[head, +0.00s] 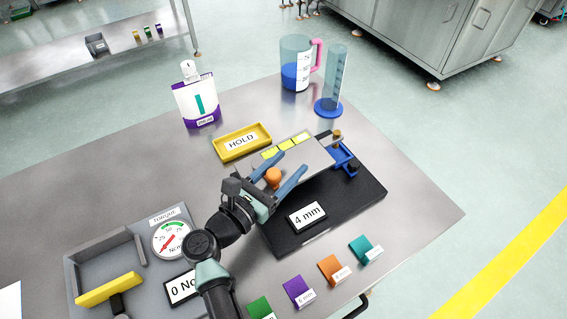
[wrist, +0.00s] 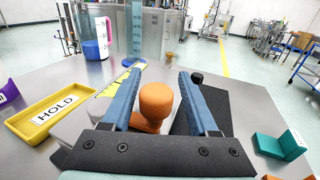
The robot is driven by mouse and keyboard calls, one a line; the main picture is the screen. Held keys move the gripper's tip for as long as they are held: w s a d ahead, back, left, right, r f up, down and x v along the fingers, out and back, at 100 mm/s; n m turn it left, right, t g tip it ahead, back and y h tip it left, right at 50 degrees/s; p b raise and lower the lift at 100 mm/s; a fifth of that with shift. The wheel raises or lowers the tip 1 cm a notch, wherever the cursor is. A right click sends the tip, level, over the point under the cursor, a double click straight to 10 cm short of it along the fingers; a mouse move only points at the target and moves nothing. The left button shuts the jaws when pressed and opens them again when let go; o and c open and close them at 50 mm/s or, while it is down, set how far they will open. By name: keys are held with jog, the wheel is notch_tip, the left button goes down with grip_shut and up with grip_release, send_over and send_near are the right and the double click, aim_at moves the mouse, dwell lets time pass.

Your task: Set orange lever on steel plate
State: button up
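The orange lever (head: 273,176) shows as a rounded orange knob on the fixture on the table. In the wrist view the orange lever (wrist: 156,101) stands between the two blue fingers, with a gap to the right finger; contact with the left one is unclear. My gripper (head: 293,160) is open around it, and its fingers (wrist: 159,74) reach past the knob. The steel plate (head: 316,156) is a pale flat piece beyond the lever, partly covered by the fingers. The lever's lower part is mostly hidden by my gripper.
A black base (head: 350,200) with a "4 mm" label (head: 307,216) lies under the fixture. A yellow HOLD tray (head: 232,149) is at left. A blue clamp (head: 345,156), jug (head: 296,75) and cylinder (head: 334,85) stand beyond. Coloured blocks line the near edge.

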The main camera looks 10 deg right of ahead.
jog(key=shift+a+r, duration=0.2)
jog(key=shift+a, duration=0.05)
jog(key=b+v, duration=0.1)
jog(key=v, duration=1.1)
jog(key=shift+s+a, duration=0.2)
jog(key=shift+s, duration=0.1)
jog(key=shift+f, duration=0.1)
